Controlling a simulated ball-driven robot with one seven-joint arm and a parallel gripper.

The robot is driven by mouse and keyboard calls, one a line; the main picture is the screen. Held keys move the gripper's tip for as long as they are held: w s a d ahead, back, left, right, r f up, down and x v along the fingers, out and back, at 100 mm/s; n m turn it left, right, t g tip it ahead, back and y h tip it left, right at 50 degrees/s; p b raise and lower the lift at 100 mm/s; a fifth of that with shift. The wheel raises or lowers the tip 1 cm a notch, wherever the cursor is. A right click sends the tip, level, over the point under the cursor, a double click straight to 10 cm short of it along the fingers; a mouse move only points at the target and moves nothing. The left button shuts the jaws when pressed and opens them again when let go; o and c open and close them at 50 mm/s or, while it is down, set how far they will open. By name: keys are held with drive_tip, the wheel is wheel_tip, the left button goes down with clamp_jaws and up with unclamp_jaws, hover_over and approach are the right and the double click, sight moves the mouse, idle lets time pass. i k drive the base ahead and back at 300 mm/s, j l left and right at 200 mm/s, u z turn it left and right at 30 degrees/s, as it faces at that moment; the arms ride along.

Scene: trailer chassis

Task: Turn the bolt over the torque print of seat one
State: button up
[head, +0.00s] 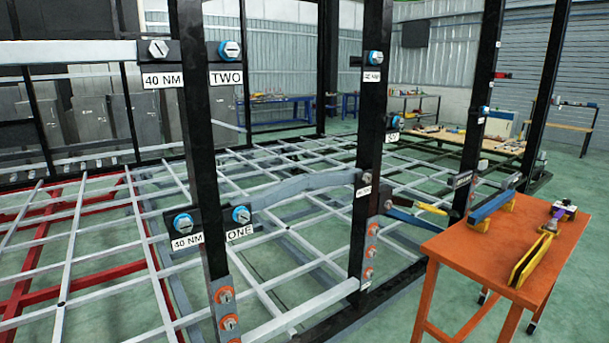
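The sign ONE (240,231) is on the near black post at mid height. Above it is a bolt (242,214) with a blue ring. Just left, the torque print 40 NM (187,241) sits below another grey-headed bolt (183,223) with a blue ring, on a dark plate. Higher on the same post are the sign TWO (226,78), with a blue-ringed bolt (229,50), and a second 40 NM print (163,81), under a pale bolt (158,49) without a visible blue ring. My gripper is not in view.
An orange table (480,248) stands at right, holding a blue bar (491,206), a yellow piece (531,260) and a purple-ended tool (557,218). Orange-ringed bolts (224,296) are low on the near post. A pale grid frame (90,255) spans the left. Green floor shows between.

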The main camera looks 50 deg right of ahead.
sight(367, 178)
drive_tip(key=z, duration=1.1)
